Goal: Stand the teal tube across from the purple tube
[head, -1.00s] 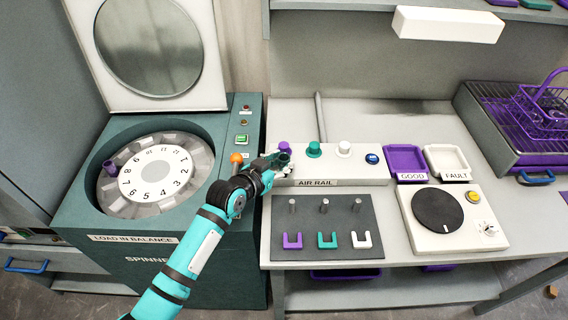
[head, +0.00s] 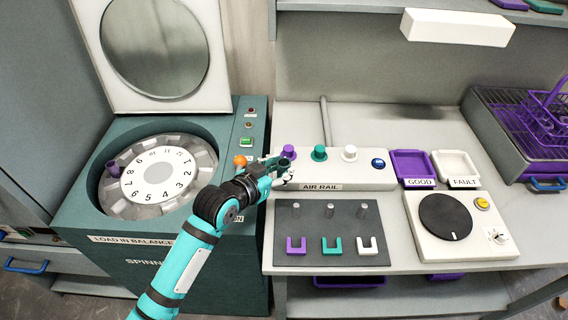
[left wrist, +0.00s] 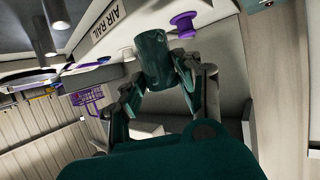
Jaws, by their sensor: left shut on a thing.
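The purple tube (head: 113,167) stands in a slot at the left side of the spinner's numbered rotor (head: 155,178). My left gripper (head: 279,171) is near the left end of the air rail, by the spinner's right edge. It is shut on the teal tube (left wrist: 155,58), which is dark teal and sits between the fingers (left wrist: 162,80) in the left wrist view. In the head view the gripper partly hides the tube. The spinner's lid (head: 155,45) is up. My right gripper is not in view.
The air rail (head: 345,178) carries purple, teal and white knobs. In front is a dark mat (head: 325,235) with posts and coloured clips. Good (head: 411,165) and fault (head: 455,165) trays lie to the right.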

